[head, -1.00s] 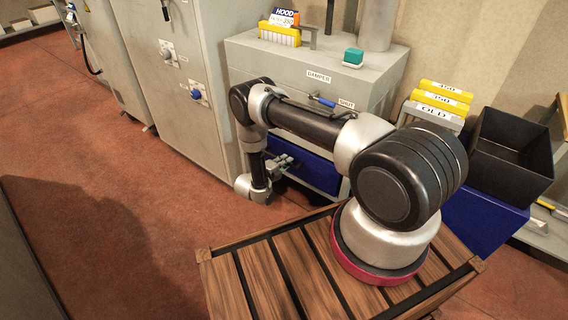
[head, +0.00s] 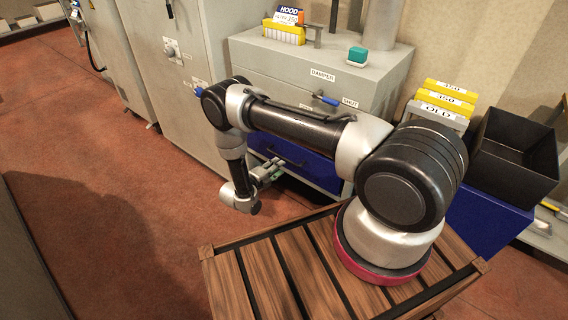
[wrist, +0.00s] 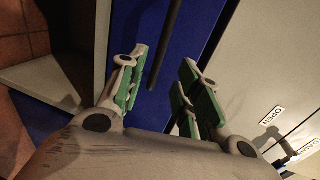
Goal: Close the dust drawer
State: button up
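The dust drawer appears to be the blue front (head: 316,170) with a dark bar handle (head: 285,155), low in the grey cabinet. How far it stands out from the cabinet I cannot tell. In the wrist view the blue front (wrist: 190,35) fills the upper middle, and the dark handle runs down toward the space between my fingers. My gripper (head: 268,172) is in front of the drawer, to the lower left of the handle. In the wrist view my gripper (wrist: 162,95) has its green-padded fingers apart, with nothing held between them.
A damper lever (head: 325,99) with a blue grip is on the cabinet above the drawer. A black bin (head: 512,150) is at right. Open red floor (head: 110,220) lies at left.

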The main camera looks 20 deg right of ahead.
jog(key=shift+v, duration=1.65)
